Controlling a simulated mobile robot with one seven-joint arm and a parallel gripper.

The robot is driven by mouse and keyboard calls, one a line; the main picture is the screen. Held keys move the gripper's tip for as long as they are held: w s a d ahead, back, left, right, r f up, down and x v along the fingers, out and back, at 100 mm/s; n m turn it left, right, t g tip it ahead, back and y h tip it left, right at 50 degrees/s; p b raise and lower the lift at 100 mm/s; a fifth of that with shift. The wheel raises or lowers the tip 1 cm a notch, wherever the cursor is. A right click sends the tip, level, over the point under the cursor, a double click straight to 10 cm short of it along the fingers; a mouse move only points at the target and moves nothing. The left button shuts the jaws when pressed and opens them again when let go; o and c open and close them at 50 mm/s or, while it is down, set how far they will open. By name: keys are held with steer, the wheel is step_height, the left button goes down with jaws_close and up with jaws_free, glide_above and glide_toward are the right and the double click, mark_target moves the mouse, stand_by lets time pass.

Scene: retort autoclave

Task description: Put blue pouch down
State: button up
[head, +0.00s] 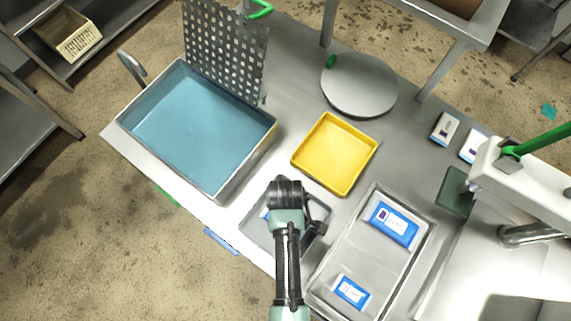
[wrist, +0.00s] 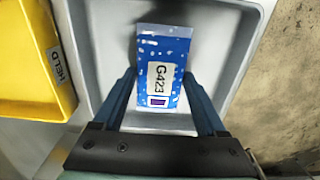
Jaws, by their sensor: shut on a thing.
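The blue pouch (wrist: 165,62) has a white label reading G423. In the wrist view it lies between the two fingers of my gripper (wrist: 160,82), which is shut on it. Below and around it is a shallow grey tray (wrist: 88,50); I cannot tell whether the pouch touches the tray floor. In the head view my arm covers much of this grey tray (head: 256,236), and only a sliver of blue (head: 265,213) shows beside the arm.
A yellow tray (head: 313,177) marked HELD adjoins the grey one. A metal tray (head: 375,262) to the right holds two blue-and-white pouches. A blue-floored basin (head: 268,143), perforated plate (head: 225,50) and round disc (head: 360,88) stand farther back.

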steer(key=shift+f, duration=0.25)
steer(key=shift+f, duration=0.15)
steer(key=o, duration=1.4)
steer(key=shift+c, duration=0.2)
